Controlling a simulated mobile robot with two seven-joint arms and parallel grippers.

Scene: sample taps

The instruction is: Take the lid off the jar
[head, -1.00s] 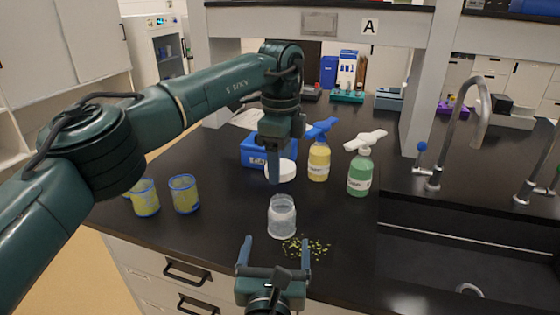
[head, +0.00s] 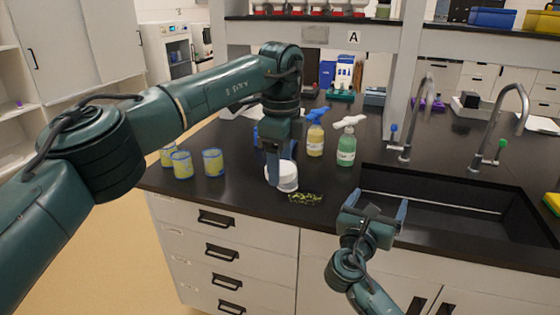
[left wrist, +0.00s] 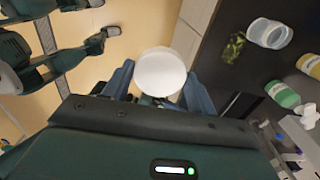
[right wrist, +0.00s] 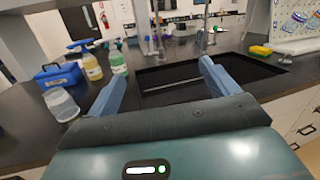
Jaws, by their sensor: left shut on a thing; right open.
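The clear jar (head: 288,186) stands upright on the black counter, partly behind the white lid in the head view. It shows fully in the left wrist view (left wrist: 268,33) and the right wrist view (right wrist: 61,104), with no lid on it. My left gripper (head: 272,178) is shut on the round white lid (left wrist: 161,72), which sits between its fingers, clear of the jar. In the head view the lid (head: 280,168) overlaps the jar's upper part. My right gripper (head: 377,204) is open and empty, in front of the sink and right of the jar.
Green bits (head: 305,199) lie beside the jar. A yellow bottle (head: 315,140) and a green bottle (head: 346,150) stand behind. Several yellow-green cups, including one (head: 213,162), stand left. A blue box (right wrist: 58,76) is behind the jar. The sink (head: 430,205) is at right.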

